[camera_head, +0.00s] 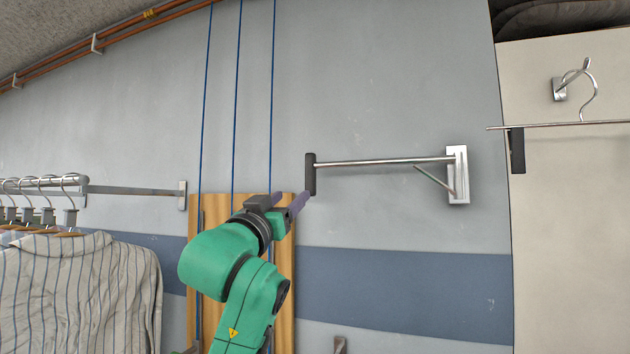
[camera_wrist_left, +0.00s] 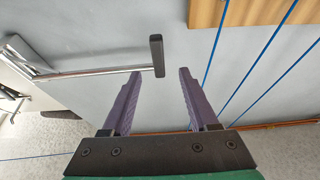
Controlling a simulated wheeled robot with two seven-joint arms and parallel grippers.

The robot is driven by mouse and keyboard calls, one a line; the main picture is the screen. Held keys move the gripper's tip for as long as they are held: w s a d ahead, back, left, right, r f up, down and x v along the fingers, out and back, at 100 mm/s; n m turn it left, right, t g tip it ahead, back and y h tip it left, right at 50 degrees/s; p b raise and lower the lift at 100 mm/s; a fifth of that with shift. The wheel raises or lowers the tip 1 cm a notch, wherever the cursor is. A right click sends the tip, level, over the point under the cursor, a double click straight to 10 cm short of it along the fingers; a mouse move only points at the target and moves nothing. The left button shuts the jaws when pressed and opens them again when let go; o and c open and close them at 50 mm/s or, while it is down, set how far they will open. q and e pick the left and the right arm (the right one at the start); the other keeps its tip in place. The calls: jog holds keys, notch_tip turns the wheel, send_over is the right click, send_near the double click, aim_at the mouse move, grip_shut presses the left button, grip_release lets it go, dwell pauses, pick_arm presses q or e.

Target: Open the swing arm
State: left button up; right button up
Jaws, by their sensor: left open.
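The swing arm (camera_head: 385,161) is a thin metal bar on a bright wall bracket (camera_head: 458,175), with a dark upright handle (camera_head: 310,174) at its left end. It lies roughly along the wall. My left gripper (camera_head: 290,197) is open and empty, just below and left of the handle. In the left wrist view the gripper (camera_wrist_left: 158,75) has its two purple fingers spread, and the handle (camera_wrist_left: 157,55) shows between and beyond the fingertips. I see no contact. My right gripper is not in view.
A wooden board (camera_head: 283,270) is on the wall behind my left arm. Striped shirts (camera_head: 80,280) hang on a rail at the left. A hook with a hanger (camera_head: 575,80) is on the pale panel at the right. Blue lines run down the wall.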

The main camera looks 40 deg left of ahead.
aim_at(309, 177)
pick_arm(q)
jog(key=p+x, duration=0.2)
jog(key=x, duration=0.2)
jog(key=p+x, duration=0.3)
jog(key=x, duration=0.1)
jog(key=p+x, duration=0.2)
jog(key=x, duration=0.2)
jog(key=shift+d+r+p, duration=0.15)
jog(key=shift+r+p, duration=0.2)
jog(key=shift+r, duration=0.05)
jog(key=shift+w, duration=0.25)
jog(key=shift+s+d+r, duration=0.1)
jog(key=shift+s, duration=0.25)
grip_shut()
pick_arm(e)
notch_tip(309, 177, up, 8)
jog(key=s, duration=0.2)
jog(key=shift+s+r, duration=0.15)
pick_arm(q)
jog(key=shift+w, duration=0.1)
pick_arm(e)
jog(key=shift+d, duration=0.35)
